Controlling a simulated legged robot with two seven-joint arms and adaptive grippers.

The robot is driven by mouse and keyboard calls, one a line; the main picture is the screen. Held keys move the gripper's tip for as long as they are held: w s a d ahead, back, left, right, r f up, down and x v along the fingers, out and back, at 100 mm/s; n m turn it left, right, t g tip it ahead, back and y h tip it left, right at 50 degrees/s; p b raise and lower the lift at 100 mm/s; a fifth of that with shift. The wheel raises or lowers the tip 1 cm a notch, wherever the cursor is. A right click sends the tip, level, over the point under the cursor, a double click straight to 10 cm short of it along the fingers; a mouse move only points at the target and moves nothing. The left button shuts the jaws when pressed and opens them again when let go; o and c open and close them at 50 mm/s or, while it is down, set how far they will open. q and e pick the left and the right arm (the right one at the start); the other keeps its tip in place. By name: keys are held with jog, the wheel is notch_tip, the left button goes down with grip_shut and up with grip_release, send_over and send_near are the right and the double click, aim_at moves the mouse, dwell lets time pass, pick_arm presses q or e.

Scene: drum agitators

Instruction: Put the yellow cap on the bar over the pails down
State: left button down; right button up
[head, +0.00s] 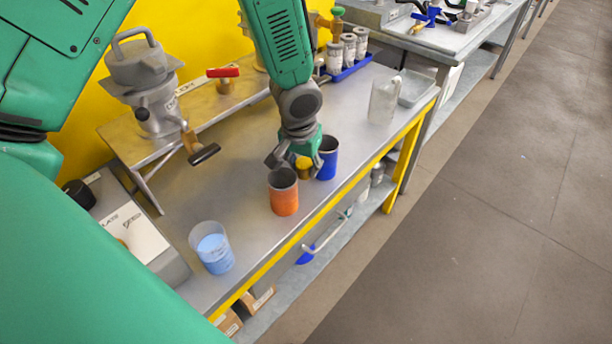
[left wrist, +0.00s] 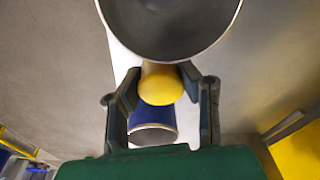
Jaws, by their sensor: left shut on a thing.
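The yellow cap (head: 304,170) is a small rounded piece between the fingers of my left gripper (head: 295,163). In the left wrist view the cap (left wrist: 161,86) sits between the two dark fingers, and the gripper is shut on it. An orange pail (head: 284,196) stands just in front of the gripper, and a blue pail (head: 328,160) stands to its right. Both pails are open and upright. The blue pail also shows below the cap in the left wrist view (left wrist: 152,132). I cannot make out a bar over the pails. My right gripper is not in view.
A beaker of light blue liquid (head: 213,250) stands near the table's front edge. A clear jug (head: 384,101) stands at the right. A raised metal shelf (head: 200,112) with a grey tank (head: 148,82) and valves is behind. The table is bare between beaker and shelf.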

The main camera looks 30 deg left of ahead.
aim_at(304, 185)
pick_arm(q)
jog(key=shift+w+a+f, duration=0.1)
jog(key=shift+f, duration=0.3)
jog(key=f, duration=0.1)
jog(key=a+f, duration=0.1)
jog(key=f, duration=0.1)
jog(key=shift+f, duration=0.25)
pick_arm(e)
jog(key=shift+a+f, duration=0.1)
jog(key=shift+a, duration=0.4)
pick_arm(q)
jog(key=shift+d, duration=0.15)
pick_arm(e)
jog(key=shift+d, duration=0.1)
pick_arm(q)
jog(key=shift+d+b, duration=0.15)
jog(key=shift+b, duration=0.15)
jog(key=c, duration=1.1)
grip_release()
jog(key=shift+d, duration=0.1)
jog(key=shift+c, duration=0.2)
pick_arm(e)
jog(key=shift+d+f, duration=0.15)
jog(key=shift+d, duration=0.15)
pick_arm(q)
jog(key=shift+r, duration=0.1)
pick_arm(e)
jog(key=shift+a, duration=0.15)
